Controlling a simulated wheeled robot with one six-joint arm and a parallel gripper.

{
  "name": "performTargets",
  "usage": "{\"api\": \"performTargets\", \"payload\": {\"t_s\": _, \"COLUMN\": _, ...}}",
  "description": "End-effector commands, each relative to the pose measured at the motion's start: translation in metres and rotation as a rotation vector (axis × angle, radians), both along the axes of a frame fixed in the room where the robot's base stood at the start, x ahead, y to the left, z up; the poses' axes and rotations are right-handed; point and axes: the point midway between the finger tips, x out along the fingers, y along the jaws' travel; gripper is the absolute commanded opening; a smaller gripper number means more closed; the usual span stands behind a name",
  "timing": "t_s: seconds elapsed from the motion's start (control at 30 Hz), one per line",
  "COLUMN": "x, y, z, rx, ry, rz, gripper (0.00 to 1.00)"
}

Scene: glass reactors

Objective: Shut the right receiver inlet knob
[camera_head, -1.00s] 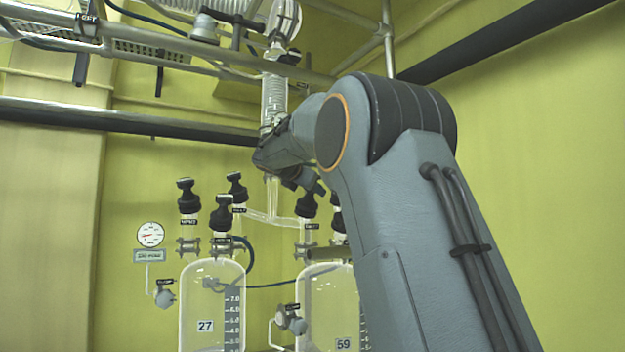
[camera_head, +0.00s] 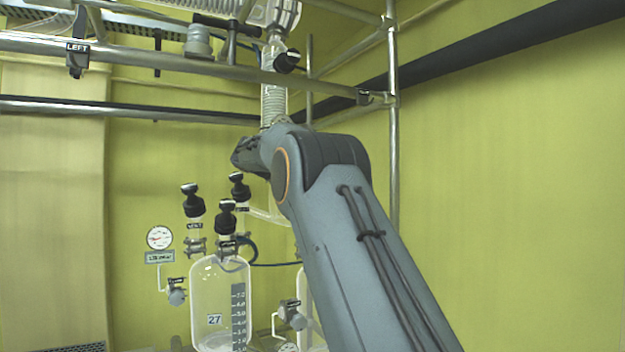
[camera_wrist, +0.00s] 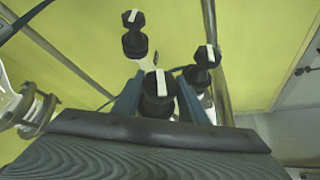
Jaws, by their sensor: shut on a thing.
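In the wrist view, my gripper (camera_wrist: 158,98) is shut on a black knob (camera_wrist: 157,88) with a white mark on its top. One blue-grey finger stands on each side of the knob. No label on this knob can be read. Two more black knobs with white marks stand behind it, one at the upper left (camera_wrist: 133,40) and one at the right (camera_wrist: 203,68). In the head view my arm hides my fingertips, the held knob and most of the right glass receiver (camera_head: 310,315).
The left receiver (camera_head: 220,300), marked 27, has black knobs (camera_head: 193,202) on top. A round gauge (camera_head: 159,237) is on the wall behind. Metal rails (camera_head: 150,65) and a glass column (camera_head: 273,103) rise above my arm. A drain valve (camera_head: 290,315) sits between the receivers.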

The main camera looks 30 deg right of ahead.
Motion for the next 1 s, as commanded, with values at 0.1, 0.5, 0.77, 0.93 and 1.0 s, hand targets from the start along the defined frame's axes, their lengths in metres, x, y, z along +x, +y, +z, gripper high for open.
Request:
{"api": "performTargets", "payload": {"t_s": 0.1, "x": 0.0000, "y": -0.0009, "z": 0.0081, "rx": 0.016, "ry": -0.003, "rz": -0.033, "gripper": 0.16}}
{"api": "performTargets", "payload": {"t_s": 0.5, "x": -0.0002, "y": -0.0008, "z": 0.0057, "rx": 0.059, "ry": -0.004, "rz": -0.109, "gripper": 0.16}}
{"api": "performTargets", "payload": {"t_s": 0.77, "x": -0.0003, "y": -0.0005, "z": 0.0041, "rx": 0.066, "ry": -0.004, "rz": -0.122, "gripper": 0.16}}
{"api": "performTargets", "payload": {"t_s": 0.93, "x": -0.0003, "y": -0.0004, "z": 0.0036, "rx": 0.067, "ry": -0.004, "rz": -0.123, "gripper": 0.16}}
{"api": "performTargets", "payload": {"t_s": 1.0, "x": -0.0004, "y": -0.0005, "z": 0.0035, "rx": 0.067, "ry": -0.004, "rz": -0.123, "gripper": 0.16}}
